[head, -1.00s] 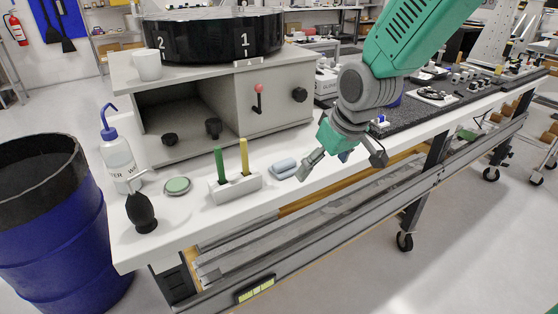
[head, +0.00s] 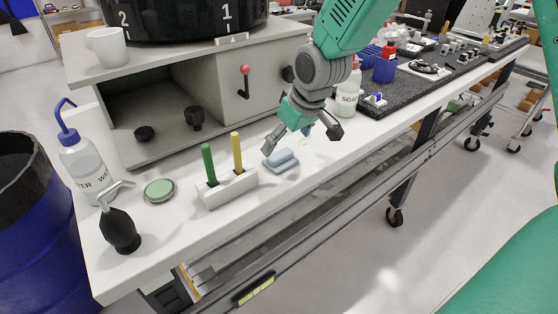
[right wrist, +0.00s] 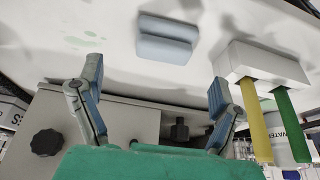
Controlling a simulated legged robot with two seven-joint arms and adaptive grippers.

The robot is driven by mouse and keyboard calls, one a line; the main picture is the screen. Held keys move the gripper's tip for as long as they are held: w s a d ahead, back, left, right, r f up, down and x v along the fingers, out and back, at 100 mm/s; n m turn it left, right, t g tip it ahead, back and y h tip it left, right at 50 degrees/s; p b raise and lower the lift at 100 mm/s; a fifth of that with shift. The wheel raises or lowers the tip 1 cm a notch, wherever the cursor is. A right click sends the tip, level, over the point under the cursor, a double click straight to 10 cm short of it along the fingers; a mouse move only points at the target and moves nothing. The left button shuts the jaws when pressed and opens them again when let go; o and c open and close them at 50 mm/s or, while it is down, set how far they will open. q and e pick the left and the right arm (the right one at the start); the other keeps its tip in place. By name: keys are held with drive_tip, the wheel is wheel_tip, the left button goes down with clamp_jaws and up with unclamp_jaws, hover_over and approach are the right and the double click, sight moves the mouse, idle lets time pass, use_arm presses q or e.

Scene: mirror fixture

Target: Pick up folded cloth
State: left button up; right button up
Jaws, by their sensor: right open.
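The folded cloth (head: 281,160) is a small light-blue bundle lying on the white bench top in the head view. It also shows near the top middle of the right wrist view (right wrist: 165,40). My right gripper (head: 304,144) is open and empty, close to the cloth on its right and seemingly above the bench. In the right wrist view its two fingers (right wrist: 150,100) are spread wide, and the cloth shows beyond their tips, clear of both. My left gripper is not seen.
A white holder (head: 228,188) with a green and a yellow stick stands left of the cloth. A grey cabinet (head: 215,100) stands behind.

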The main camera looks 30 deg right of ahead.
sight(281, 153)
drive_tip(key=x, duration=0.6)
drive_tip(key=shift+s+a+b, duration=0.1)
drive_tip(key=shift+a+b, duration=0.05)
drive_tip(key=shift+b, duration=0.15)
drive_tip(key=shift+r, duration=0.1)
drive_tip(key=shift+s, duration=0.1)
drive_tip(key=c, duration=1.1)
drive_tip(key=shift+c, duration=0.2)
wheel_tip(281, 153, up, 10)
drive_tip(key=shift+p, duration=0.65)
